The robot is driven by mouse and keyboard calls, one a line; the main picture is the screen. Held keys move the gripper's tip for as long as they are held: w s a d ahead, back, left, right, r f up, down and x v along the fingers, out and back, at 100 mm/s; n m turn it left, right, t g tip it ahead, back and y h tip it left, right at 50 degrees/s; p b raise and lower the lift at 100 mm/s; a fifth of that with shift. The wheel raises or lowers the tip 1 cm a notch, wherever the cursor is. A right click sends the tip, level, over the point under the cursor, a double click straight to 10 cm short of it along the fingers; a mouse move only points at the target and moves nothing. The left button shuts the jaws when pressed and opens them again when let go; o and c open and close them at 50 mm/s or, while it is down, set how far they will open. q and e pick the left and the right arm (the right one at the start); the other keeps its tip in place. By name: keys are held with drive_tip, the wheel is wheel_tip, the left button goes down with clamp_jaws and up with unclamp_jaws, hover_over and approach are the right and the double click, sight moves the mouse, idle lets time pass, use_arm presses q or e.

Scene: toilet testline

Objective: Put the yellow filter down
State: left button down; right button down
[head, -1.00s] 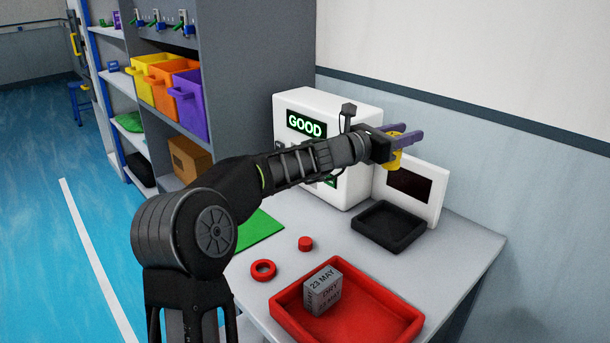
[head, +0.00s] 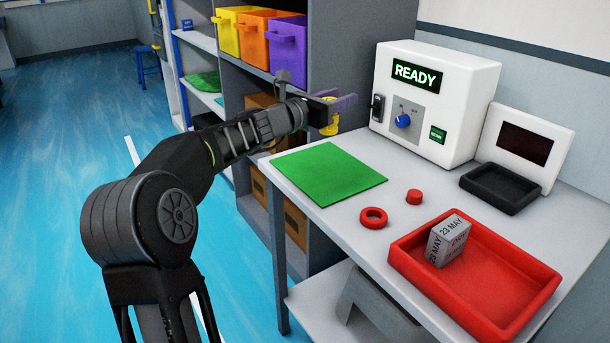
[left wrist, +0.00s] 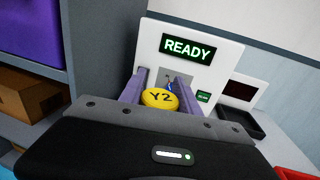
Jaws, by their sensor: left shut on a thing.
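My left gripper (head: 337,107) is shut on the yellow filter (head: 328,124), held up in the air near the back left corner of the table. In the left wrist view the yellow filter (left wrist: 159,99), marked "Y2", sits between the two purple fingers of the gripper (left wrist: 162,92). A flat green mat (head: 329,175) lies bare on the table's left side, below and in front of the held filter. My right gripper is not in view.
A white machine (head: 436,105) reading "READY" stands at the back, beside a black tray (head: 500,188) and white display (head: 527,148). A red ring (head: 374,218), red cap (head: 414,197) and red tray (head: 490,315) with a grey block (head: 447,240) lie in front. Shelving (head: 360,40) stands behind left.

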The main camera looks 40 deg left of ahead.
use_arm(q)
drive_tip(key=shift+a, duration=0.1)
drive_tip(key=shift+s, duration=0.1)
wheel_tip(320, 180, down, 5)
drive_tip(key=shift+b, duration=1.05)
drive_tip(key=b, duration=0.2)
hover_over(335, 165)
drive_tip(key=shift+a+f, duration=0.1)
drive_tip(key=shift+f, duration=2.45)
